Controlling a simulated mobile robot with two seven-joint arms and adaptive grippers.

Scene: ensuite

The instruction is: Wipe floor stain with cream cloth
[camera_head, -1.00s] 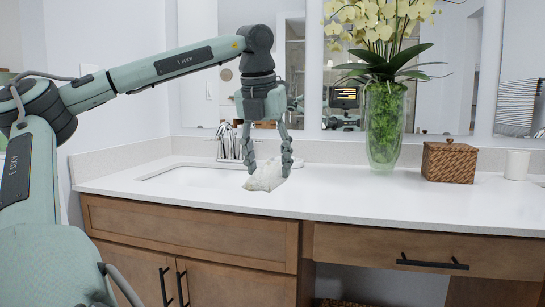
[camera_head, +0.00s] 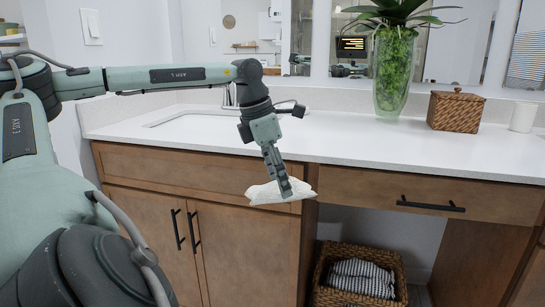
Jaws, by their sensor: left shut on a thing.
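The cream cloth (camera_head: 264,194) is a crumpled, off-white bundle. My left gripper (camera_head: 286,188) points down and is shut on the cloth. It holds the cloth in front of the wooden vanity cabinet, below the level of the white countertop. My right gripper is not in view. The floor stain is not in view.
The white countertop (camera_head: 360,150) carries a glass vase (camera_head: 392,80) with a plant, a woven box (camera_head: 455,110) and a white cup (camera_head: 522,117). Cabinet doors with black handles are below. A wicker basket (camera_head: 318,285) with striped towels stands in the open knee space.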

